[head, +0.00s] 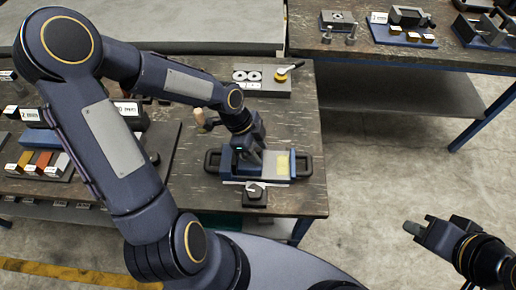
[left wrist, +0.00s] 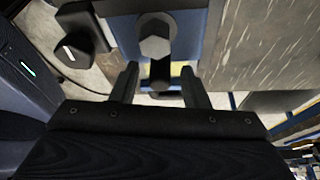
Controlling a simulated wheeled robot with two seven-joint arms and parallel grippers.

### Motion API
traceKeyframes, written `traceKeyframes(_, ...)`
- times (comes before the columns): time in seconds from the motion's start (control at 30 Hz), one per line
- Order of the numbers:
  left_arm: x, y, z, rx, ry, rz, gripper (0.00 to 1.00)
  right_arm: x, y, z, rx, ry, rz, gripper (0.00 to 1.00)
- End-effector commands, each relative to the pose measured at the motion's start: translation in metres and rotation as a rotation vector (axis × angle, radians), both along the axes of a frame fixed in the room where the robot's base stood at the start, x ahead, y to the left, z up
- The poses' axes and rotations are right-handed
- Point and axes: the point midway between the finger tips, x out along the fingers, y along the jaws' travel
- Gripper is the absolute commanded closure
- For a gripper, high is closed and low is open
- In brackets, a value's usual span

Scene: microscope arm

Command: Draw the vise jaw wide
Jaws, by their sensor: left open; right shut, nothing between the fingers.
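A blue and grey device with black handles at both ends, which looks like the vise (head: 303,165), sits at the front right of the workbench. A dark block with a grey hex top (head: 255,191) is at its front edge. My left gripper (head: 257,163) reaches down over the left part of the device. In the left wrist view its two fingers (left wrist: 160,84) are apart, with a dark rod end between or behind their tips. A grey hex head (left wrist: 157,38) on a blue part shows just beyond them. I cannot tell if the fingers touch anything. My right gripper (head: 417,230) is shut and empty, away over the floor.
Coloured blocks on a rack (head: 48,163) stand at the bench's left. A grey plate with discs and a yellow-based tool (head: 283,75) lies behind the device. A second bench (head: 370,50) with fixtures is at the back right. Open floor (head: 370,150) lies right of the bench.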

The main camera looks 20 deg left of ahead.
Motion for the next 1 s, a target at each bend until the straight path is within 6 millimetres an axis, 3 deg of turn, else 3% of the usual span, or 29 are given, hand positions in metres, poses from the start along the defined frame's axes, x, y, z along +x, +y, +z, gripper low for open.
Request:
traceKeyframes(0.1, 0.000, 0.000, 0.000, 0.000, 0.000, 0.000, 0.59, 0.000, 0.000, 0.000, 0.000, 0.000, 0.000, 1.00)
traceKeyframes(0.43, 0.000, 0.000, 0.001, 0.000, 0.000, 0.001, 1.00, 0.000, 0.000, 0.000, 0.000, 0.000, 0.000, 1.00)
traceKeyframes(0.7, 0.002, -0.005, -0.001, 0.000, -0.001, -0.003, 1.00, 0.000, 0.000, -0.004, 0.000, 0.000, 0.000, 1.00)
traceKeyframes(1.0, 0.020, -0.062, -0.003, -0.002, -0.004, -0.007, 1.00, 0.000, 0.000, -0.032, 0.000, 0.000, 0.000, 1.00)
